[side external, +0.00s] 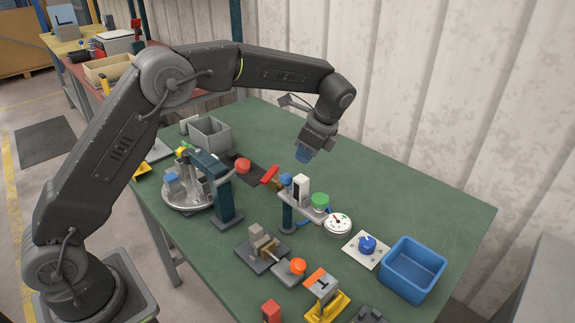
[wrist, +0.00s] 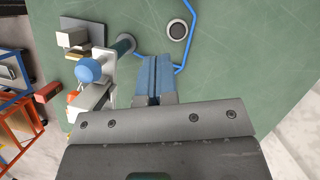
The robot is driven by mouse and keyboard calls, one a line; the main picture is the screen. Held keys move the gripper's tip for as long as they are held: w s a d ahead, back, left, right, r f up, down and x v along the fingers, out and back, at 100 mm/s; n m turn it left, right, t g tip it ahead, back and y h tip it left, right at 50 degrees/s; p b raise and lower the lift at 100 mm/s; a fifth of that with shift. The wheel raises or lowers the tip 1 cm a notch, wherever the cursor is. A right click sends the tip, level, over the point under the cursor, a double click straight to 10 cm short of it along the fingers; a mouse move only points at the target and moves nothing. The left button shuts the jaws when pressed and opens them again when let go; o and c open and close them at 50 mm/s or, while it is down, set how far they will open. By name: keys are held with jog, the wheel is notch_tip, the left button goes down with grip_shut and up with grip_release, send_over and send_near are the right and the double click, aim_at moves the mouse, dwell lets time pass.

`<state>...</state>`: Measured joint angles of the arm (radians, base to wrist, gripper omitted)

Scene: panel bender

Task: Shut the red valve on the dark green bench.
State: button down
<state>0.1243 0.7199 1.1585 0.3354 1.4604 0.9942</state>
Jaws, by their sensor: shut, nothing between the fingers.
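The red valve handle (side external: 270,174) juts out at the left end of a raised pipe fitting on the dark green bench (side external: 400,190). Its small body beside the handle looks brass. In the wrist view the fingers (wrist: 153,80) point over bare bench, right of the fitting. The handle's exact angle to the pipe is hard to tell.
A blue bin (side external: 412,267) stands at the right. A dark blue arch (side external: 222,185) stands left. The bench behind the gauge is clear.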

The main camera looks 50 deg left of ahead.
aim_at(266, 179)
jog(key=x, duration=0.9)
jog(key=shift+s+a+f, duration=0.1)
jog(key=shift+a+f, duration=0.05)
jog(key=shift+f, duration=0.15)
jog(key=shift+s+a+r, duration=0.1)
jog(key=shift+s+a, duration=0.1)
jog(key=shift+a, duration=0.4)
jog(key=shift+s+a+r, duration=0.1)
jog(key=shift+s+a, duration=0.15)
jog(key=shift+a, duration=0.35)
jog(key=shift+s+a, duration=0.25)
jog(key=shift+a, duration=0.4)
jog(key=m, duration=0.1)
jog(key=s+a+m+t, duration=0.1)
jog(key=shift+m, duration=0.4)
jog(key=shift+s+a, duration=0.3)
jog(key=shift+a, duration=0.1)
jog(key=shift+d, duration=0.1)
